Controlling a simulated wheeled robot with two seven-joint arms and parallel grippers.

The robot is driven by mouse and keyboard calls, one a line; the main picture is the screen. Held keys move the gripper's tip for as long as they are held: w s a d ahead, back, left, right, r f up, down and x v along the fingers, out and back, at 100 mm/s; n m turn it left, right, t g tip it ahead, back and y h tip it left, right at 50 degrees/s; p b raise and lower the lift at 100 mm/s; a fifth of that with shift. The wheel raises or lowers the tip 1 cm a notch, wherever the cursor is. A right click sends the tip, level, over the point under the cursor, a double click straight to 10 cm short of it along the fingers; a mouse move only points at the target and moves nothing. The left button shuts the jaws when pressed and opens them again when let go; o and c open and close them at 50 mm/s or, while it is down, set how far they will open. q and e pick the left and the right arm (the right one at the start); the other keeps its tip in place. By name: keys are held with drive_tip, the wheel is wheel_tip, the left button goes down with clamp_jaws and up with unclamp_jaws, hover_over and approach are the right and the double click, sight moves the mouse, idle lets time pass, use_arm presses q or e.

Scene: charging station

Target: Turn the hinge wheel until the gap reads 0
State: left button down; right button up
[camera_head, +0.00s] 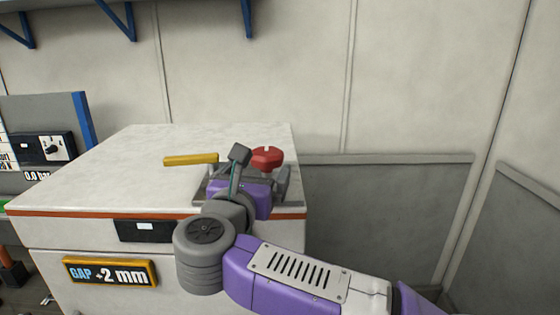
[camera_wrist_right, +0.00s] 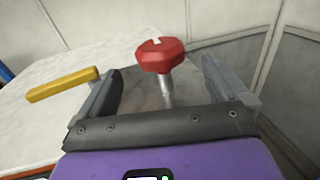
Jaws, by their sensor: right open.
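The red hinge wheel (camera_head: 267,157) stands on a metal post near the right edge of the white cabinet top. In the right wrist view the wheel (camera_wrist_right: 161,55) has a pale mark on its rim and sits between my two fingers, apart from both. My right gripper (camera_wrist_right: 165,88) is open around the post side of the wheel and empty. In the head view its purple body (camera_head: 236,190) hides part of the wheel's mount. The gap display (camera_head: 108,273) on the cabinet front reads "GAP +2 mm". My left gripper is not in view.
A small dark panel (camera_head: 145,230) is on the cabinet front. The cabinet top (camera_head: 120,165) is clear on the left. A dial panel (camera_head: 47,148) stands at far left.

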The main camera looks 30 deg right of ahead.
sight(266, 157)
drive_tip(key=p+x, duration=0.2)
drive_tip(key=x, duration=0.5)
drive_tip(key=shift+w, duration=0.1)
drive_tip(key=shift+c, duration=0.2)
drive_tip(key=c, duration=0.9)
